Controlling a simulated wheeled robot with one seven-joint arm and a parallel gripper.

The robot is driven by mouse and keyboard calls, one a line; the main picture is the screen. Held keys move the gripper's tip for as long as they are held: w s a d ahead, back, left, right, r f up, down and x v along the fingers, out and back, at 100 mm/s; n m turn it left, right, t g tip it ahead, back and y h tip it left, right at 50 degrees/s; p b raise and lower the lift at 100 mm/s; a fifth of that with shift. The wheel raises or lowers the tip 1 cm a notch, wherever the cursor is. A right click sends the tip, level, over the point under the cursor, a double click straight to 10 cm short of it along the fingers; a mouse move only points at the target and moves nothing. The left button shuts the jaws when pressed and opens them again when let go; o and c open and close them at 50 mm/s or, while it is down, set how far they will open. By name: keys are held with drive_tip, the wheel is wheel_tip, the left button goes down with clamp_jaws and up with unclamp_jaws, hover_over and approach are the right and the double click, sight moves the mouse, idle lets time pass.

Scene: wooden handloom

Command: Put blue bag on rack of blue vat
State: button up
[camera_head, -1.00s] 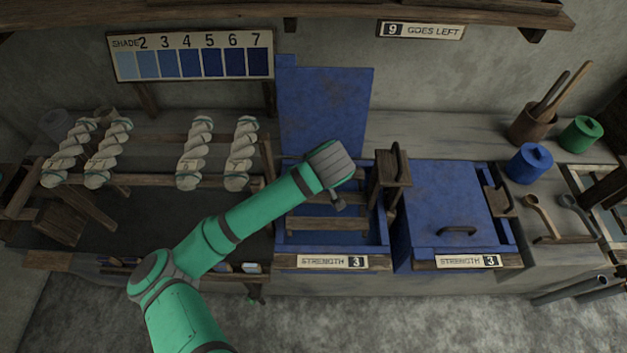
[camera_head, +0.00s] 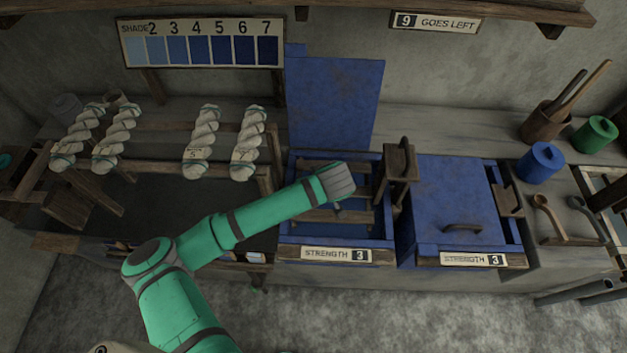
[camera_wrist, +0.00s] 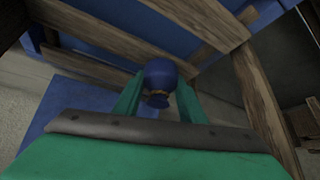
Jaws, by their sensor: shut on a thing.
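In the wrist view my gripper (camera_wrist: 158,100) is shut on a small blue bag (camera_wrist: 160,72) with a tied neck. In the head view the wrist end of my arm is over the open blue vat (camera_head: 288,225), and it hides the bag and most of the fingers. The vat's blue lid (camera_head: 335,100) stands raised behind it. The vat's rack of wooden bars (camera_head: 310,216) lies across the opening and also shows in the wrist view (camera_wrist: 100,32), close beyond the bag. I cannot tell whether the bag touches a bar.
A second blue vat with its lid (camera_head: 450,195) shut stands to the right. A wooden block with a handle (camera_head: 400,162) stands between the vats. White twisted skeins (camera_head: 200,140) hang on a wooden frame at left. Blue (camera_head: 541,163) and green (camera_head: 595,134) pots are at right.

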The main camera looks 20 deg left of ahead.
drive_tip(key=o, duration=1.1)
drive_tip(key=shift+f, duration=0.1)
drive_tip(key=shift+s+d+r, duration=0.1)
drive_tip(key=shift+d+r, duration=0.05)
drive_tip(key=shift+r, duration=0.25)
drive_tip(key=v, duration=1.1)
drive_tip(key=shift+s+r, duration=0.1)
drive_tip(key=shift+r, duration=0.1)
